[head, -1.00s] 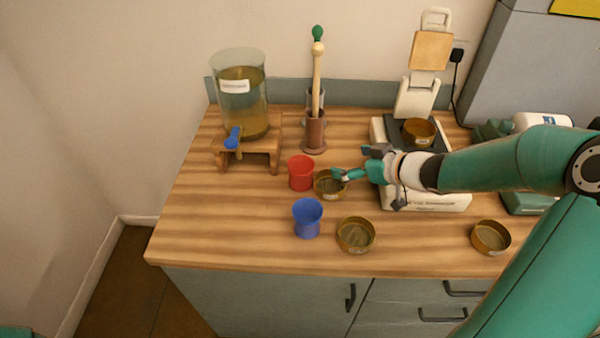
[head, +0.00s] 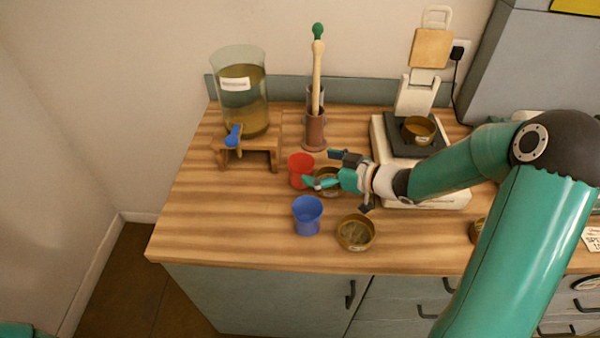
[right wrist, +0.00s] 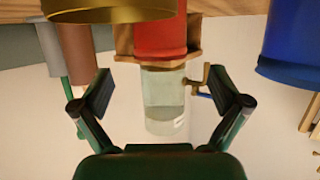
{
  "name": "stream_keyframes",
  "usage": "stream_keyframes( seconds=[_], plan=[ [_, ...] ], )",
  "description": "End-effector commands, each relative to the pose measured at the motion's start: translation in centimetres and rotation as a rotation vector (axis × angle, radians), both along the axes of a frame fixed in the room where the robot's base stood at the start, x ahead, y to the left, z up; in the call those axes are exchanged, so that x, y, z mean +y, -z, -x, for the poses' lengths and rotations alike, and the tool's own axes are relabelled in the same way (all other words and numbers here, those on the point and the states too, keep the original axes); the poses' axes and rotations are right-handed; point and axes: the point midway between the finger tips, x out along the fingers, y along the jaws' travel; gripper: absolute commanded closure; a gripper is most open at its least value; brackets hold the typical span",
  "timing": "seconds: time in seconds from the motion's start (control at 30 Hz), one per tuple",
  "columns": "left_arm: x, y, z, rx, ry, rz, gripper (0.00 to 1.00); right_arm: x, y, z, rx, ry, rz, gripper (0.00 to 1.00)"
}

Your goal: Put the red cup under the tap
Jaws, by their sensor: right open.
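The red cup (head: 299,165) stands upright on the table, right of and nearer than the tap. The blue tap (head: 233,135) sits low on the glass dispenser (head: 241,100), which rests on a wooden stand (head: 262,146). My right gripper (head: 320,168) is open just right of the red cup, its fingers pointing at it. In the right wrist view, the picture is upside down: the red cup (right wrist: 160,38) is ahead, near the gap between the open fingers (right wrist: 163,92), and nothing is held. The dispenser (right wrist: 164,105) shows behind it. My left gripper is out of view.
A blue cup (head: 307,215) stands in front of the red cup. The table left of the cups is clear.

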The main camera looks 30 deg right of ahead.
Motion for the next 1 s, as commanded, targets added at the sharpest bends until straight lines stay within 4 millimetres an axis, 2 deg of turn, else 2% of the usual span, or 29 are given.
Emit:
stream_keyframes(
  seconds=[0.17, 0.5, 0.8, 0.87, 1.0],
  plan=[
    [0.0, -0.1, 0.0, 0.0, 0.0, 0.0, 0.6, 0.4, 0.3, -0.9, 0.001, -0.001, -0.001, 0.01],
    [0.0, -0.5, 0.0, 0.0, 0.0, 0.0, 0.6, 2.2, 1.8, -4.7, 0.001, -0.001, 0.0, 0.01],
    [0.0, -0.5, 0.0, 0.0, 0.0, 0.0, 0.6, 2.4, 2.1, -5.2, 0.001, 0.0, 0.0, 0.01],
    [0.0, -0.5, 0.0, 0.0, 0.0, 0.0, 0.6, 2.4, 2.1, -5.2, 0.0, 0.0, 0.0, 0.1],
    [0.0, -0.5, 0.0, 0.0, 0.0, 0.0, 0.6, 2.4, 2.1, -5.1, 0.0, 0.0, 0.0, 0.33]
  ],
)
